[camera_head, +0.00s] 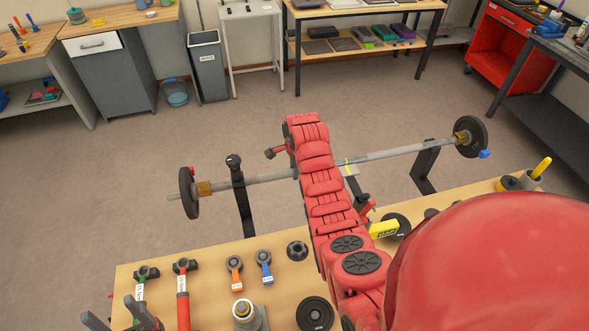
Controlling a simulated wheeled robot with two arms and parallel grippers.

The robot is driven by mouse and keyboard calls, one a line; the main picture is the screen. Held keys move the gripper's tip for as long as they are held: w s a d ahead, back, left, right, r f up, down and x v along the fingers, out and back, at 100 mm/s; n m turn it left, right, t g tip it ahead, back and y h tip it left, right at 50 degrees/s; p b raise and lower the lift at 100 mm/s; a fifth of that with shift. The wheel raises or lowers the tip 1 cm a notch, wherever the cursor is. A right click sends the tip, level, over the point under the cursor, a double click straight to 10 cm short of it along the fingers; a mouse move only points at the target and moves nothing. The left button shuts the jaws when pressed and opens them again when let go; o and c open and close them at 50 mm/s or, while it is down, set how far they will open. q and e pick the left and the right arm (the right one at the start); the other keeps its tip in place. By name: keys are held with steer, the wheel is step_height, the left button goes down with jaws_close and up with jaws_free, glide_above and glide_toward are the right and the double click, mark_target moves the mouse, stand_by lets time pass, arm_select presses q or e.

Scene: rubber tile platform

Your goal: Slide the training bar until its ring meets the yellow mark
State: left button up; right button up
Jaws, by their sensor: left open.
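The training bar (252,180) is a grey rod lying across two dark uprights, a black plate and brass collar at each end. A thin yellow mark (346,161) shows at the bar just right of my red right arm, above a small pale plate (350,170). I cannot make out a separate ring; the arm covers the bar's middle. My right gripper is at the arm's far end by the bar; red and dark parts (275,152) show there, but its jaws are mostly hidden. My left gripper (110,308) is at the lower left, dark fingers apart, away from the bar.
Open floor lies behind the bar.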

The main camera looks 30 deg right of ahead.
jaws_close()
stand_by(0.9)
steer(key=shift+a+f+b, duration=0.15)
steer(key=shift+f+b, duration=0.1)
steer(key=shift+b, duration=0.45)
steer(key=shift+a, duration=0.1)
steer(key=shift+r, duration=0.25)
steer(key=shift+a, duration=0.15)
steer(key=o, duration=0.8)
jaws_free()
steer(key=shift+w, duration=0.1)
